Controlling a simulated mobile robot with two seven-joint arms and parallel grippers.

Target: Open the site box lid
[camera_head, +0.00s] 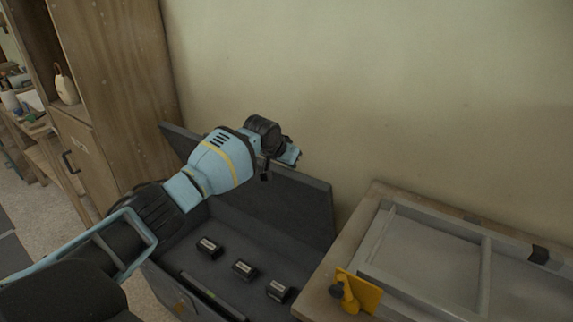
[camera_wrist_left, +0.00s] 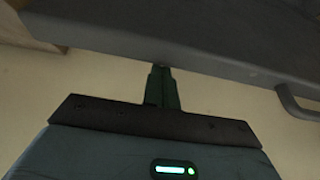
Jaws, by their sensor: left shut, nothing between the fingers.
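The dark grey site box (camera_head: 218,226) stands low against the wall, with its inside in view. Its lid (camera_head: 305,205) is raised and stands up at the back of the box, near the wall. My left gripper (camera_head: 266,174) is at the lid's upper edge, and my arm hides part of the lid. In the left wrist view the fingers (camera_wrist_left: 162,76) are shut together with nothing between them, their tips at the edge of the dark lid panel (camera_wrist_left: 220,35). Whether they touch it is hard to tell. My right gripper is not in view.
Several small dark blocks (camera_head: 243,269) and a long dark bar (camera_head: 212,295) lie in the box. A table (camera_head: 318,285) with a grey frame (camera_head: 485,275) and a yellow tool (camera_head: 358,291) stands close on the right. A wooden cabinet (camera_head: 115,90) stands at the left.

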